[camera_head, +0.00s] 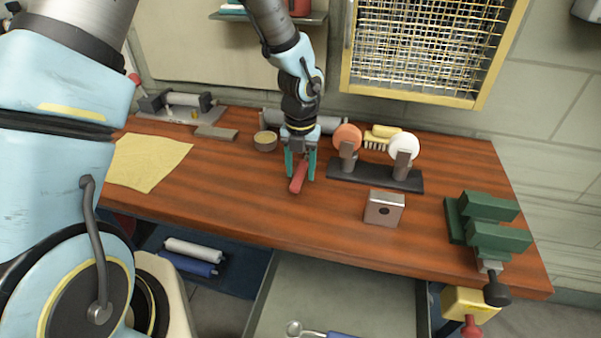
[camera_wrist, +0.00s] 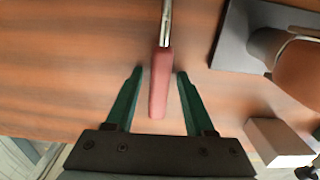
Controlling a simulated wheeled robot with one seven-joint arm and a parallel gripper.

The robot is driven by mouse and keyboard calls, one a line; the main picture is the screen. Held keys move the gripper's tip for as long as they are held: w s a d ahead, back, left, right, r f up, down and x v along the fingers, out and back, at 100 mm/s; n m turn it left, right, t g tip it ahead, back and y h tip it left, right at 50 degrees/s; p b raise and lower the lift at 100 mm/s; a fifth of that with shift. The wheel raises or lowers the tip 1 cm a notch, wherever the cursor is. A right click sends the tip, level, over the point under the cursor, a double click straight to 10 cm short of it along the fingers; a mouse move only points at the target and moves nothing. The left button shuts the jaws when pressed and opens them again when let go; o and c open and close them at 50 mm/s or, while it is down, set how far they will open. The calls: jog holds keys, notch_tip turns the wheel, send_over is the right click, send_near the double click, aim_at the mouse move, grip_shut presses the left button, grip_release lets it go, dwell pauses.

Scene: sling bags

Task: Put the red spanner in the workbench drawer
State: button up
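The red spanner (camera_head: 298,178) lies on the wooden workbench top (camera_head: 230,195), below my gripper. In the wrist view its red handle (camera_wrist: 160,85) points toward my gripper and its metal shaft runs out past the top edge. My gripper (camera_head: 301,165) has green fingers, open on either side of the handle; in the wrist view (camera_wrist: 158,75) there is a gap on both sides. I cannot tell exactly how high the fingers are. The workbench drawer (camera_head: 345,290) is pulled open below the bench front. A spoon-like metal tool with a blue handle (camera_head: 318,330) lies in it.
A grinder with orange and white wheels (camera_head: 376,173) stands right of the spanner. A metal block (camera_head: 384,208) sits in front of it, and a green vise (camera_head: 487,225) at the right. A small round tin (camera_head: 265,140) and yellow cloth (camera_head: 147,160) are left. The bench front is clear.

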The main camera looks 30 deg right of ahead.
grip_shut()
jog(key=shift+r, duration=0.15)
dwell(0.4)
